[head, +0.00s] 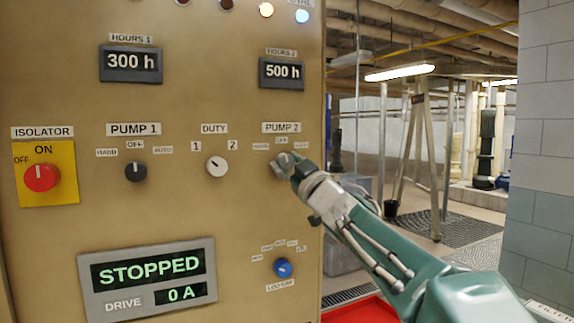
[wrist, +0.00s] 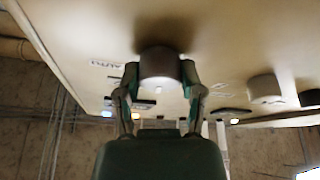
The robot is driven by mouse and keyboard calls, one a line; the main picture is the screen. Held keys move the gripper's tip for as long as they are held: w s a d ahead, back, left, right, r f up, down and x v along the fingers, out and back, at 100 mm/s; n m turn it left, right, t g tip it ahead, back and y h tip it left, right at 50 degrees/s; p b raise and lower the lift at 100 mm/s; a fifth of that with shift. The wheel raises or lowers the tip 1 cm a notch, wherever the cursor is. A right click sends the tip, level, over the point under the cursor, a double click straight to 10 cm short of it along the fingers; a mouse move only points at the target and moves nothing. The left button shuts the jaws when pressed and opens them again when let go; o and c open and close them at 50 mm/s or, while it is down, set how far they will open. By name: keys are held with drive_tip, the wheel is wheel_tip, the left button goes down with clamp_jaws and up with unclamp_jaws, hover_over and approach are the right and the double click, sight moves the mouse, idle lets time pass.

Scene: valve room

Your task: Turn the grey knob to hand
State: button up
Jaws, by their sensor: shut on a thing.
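The grey knob (wrist: 159,66) sits under the PUMP 2 label (head: 282,127) on the beige panel, with small position labels above it. In the wrist view it lies between the two fingers of my gripper (wrist: 160,80), one finger on each side, and a small white mark shows on its rim. My gripper (head: 290,170) is shut on it and reaches in from the lower right in the head view. There my fingers cover most of the knob, so its pointing direction is hard to tell.
To the left are the white DUTY knob (head: 217,167), the dark PUMP 1 knob (head: 136,172) and the red isolator (head: 42,177). A blue knob (head: 283,268) is below my gripper. The display (head: 148,279) reads STOPPED. Open room lies right of the panel, before a tiled wall (head: 541,150).

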drive_tip(key=n+g+y, duration=0.1)
drive_tip(key=n, duration=0.3)
drive_tip(key=n+g+y, duration=0.1)
drive_tip(key=n+g, duration=0.1)
drive_tip(key=n, duration=0.1)
drive_tip(key=shift+n, duration=0.7)
drive_tip(key=o, duration=1)
drive_tip(key=shift+o, duration=0.8)
drive_tip(key=shift+a, duration=0.2)
drive_tip(key=v, duration=1.2)
drive_tip(key=shift+w+d, duration=0.1)
